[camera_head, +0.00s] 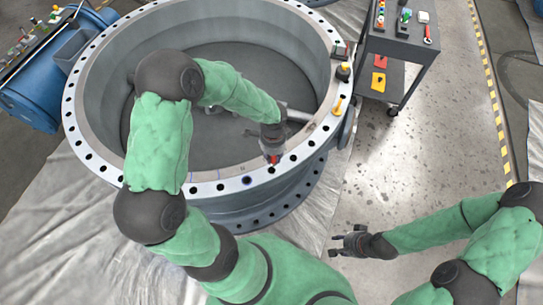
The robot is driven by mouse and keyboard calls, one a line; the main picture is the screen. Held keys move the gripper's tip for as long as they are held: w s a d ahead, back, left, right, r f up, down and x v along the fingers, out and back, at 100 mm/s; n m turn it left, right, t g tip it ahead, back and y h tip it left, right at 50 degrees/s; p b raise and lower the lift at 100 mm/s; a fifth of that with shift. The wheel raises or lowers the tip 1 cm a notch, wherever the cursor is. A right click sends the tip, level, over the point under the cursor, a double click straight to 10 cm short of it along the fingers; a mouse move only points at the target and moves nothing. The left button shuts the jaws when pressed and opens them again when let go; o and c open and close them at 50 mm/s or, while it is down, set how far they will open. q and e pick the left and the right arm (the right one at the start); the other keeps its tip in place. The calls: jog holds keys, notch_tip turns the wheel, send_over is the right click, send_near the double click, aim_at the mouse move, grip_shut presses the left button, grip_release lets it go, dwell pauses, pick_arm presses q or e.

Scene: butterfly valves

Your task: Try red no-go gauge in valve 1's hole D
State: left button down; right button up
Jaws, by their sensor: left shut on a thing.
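Valve 1, as I take it, is the large grey ring whose pale flange (205,188) has many dark bolt holes around it. My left gripper (272,157) is over the near right part of the flange, pointing down. It is shut on the red no-go gauge (274,160), of which only a small red part shows. The gauge is at or just above the flange; I cannot tell whether its tip is in a hole. No hole letters are readable, so I cannot identify hole D. My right gripper (340,244) is open and empty, off the ring over the floor.
A yellow-handled item (337,106) and a yellow-and-black item (345,69) are on the flange's right side. A dark cart (405,45) with small tools stands at upper right. A blue cylinder (40,95) lies at left. Speckled floor (430,130) is clear at right.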

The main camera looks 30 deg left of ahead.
aim_at(272, 163)
pick_arm(q)
jog(key=shift+s+a+f+b, duration=0.25)
jog(key=shift+s+f+b, duration=0.15)
jog(key=shift+f+b, duration=0.15)
jog(key=shift+w+d+f+b, duration=0.1)
jog(key=shift+w+f+b, duration=0.05)
jog(key=shift+f+b, duration=1.15)
jog(key=shift+f, duration=0.4)
pick_arm(e)
jog(key=shift+s+a+f, duration=0.1)
jog(key=shift+s+f, duration=0.05)
jog(key=shift+f, duration=0.8)
jog(key=shift+s+a+f, duration=0.1)
jog(key=shift+s+f, duration=0.05)
jog(key=shift+f, duration=0.8)
pick_arm(q)
jog(key=shift+f+b, duration=0.45)
jog(key=shift+f, duration=0.25)
pick_arm(e)
jog(key=shift+f, duration=0.45)
pick_arm(q)
jog(key=shift+r, duration=0.15)
pick_arm(e)
jog(key=shift+r, duration=0.15)
pick_arm(q)
jog(key=shift+r+p, duration=2.85)
jog(key=shift+r, duration=0.35)
pick_arm(e)
notch_tip(272, 163, up, 5)
jog(key=shift+r, duration=0.2)
